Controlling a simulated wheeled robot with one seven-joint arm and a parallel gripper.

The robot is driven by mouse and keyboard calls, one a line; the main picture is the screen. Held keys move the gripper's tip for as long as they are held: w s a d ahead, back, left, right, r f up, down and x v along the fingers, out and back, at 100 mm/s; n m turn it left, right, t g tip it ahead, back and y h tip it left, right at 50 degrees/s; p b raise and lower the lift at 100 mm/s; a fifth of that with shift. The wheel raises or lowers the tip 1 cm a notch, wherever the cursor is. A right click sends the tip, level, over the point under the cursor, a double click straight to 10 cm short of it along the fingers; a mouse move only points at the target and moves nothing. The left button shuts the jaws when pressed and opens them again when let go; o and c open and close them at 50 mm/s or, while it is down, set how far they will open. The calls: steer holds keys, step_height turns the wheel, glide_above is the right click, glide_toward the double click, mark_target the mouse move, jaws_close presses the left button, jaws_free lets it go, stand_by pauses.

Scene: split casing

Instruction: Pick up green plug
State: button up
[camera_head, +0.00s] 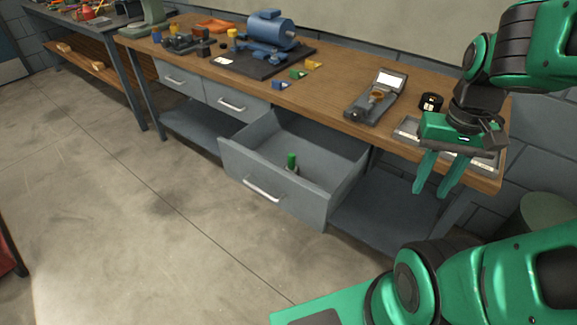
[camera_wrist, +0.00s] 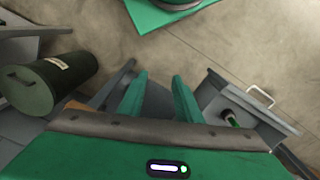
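The green plug (camera_head: 291,159) stands upright in the open drawer (camera_head: 335,150), a green cylinder on a paler base. It also shows in the wrist view (camera_wrist: 231,118), inside the drawer at the right. My gripper (camera_head: 432,190) is open and empty, fingers pointing down, in front of the bench's right end. It is to the right of the drawer and well apart from the plug. In the wrist view the two green fingers (camera_wrist: 157,84) are spread with nothing between them.
The workbench (camera_head: 420,105) holds a blue motor (camera_head: 268,32), a grey meter (camera_head: 376,95), a black ring (camera_head: 431,102) and several small blocks. The drawer juts out over clear floor. A dark green bin (camera_wrist: 50,82) stands near the bench end.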

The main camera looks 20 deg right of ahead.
steer(key=shift+o, duration=1.4)
steer(key=shift+s+r, duration=0.1)
steer(key=shift+s, duration=0.1)
steer(key=m+t+y, duration=0.6)
steer(key=m+t, duration=0.1)
steer(key=m, duration=1.4)
glide_toward(292, 157)
steer(key=w+f, duration=0.1)
steer(key=x, duration=1)
steer(key=shift+w+d+f, duration=0.1)
steer(key=shift+w+f, duration=0.1)
steer(key=shift+f, duration=0.1)
jaws_close()
